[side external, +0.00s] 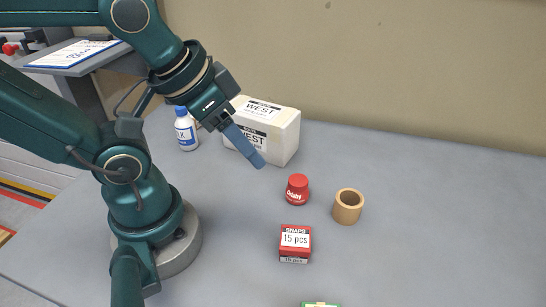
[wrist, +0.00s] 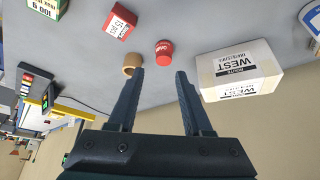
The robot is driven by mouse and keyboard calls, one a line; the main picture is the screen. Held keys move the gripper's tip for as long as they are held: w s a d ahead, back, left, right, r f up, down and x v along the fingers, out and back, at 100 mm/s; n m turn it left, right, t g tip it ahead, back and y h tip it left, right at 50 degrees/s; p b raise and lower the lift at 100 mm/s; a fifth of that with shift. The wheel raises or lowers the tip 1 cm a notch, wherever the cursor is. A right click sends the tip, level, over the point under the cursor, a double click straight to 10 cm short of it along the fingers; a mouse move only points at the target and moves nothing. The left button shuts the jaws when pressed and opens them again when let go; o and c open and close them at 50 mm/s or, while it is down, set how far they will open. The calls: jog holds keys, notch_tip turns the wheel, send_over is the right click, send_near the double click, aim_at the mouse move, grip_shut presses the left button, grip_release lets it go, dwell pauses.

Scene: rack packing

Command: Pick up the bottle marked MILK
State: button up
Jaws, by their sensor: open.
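A white bottle with a blue cap and blue label (side external: 186,131) stands upright behind my arm, left of the white WEST box. Only a "K" shows on its label; the rest is hidden. In the wrist view, a white and blue thing at the right edge, cut off by the frame, looks like the same bottle (wrist: 311,22). My gripper (side external: 259,161) is in the air in front of the box, to the right of the bottle and apart from it. Its two fingers (wrist: 160,74) are spread, with nothing between them.
A red jar (side external: 297,187), a tan ring (side external: 347,206) and a red SNAPS box (side external: 295,243) stand to the right. A green box (side external: 320,304) is at the front edge. The table's right side is clear.

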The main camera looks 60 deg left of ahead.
jog(key=o, duration=0.3)
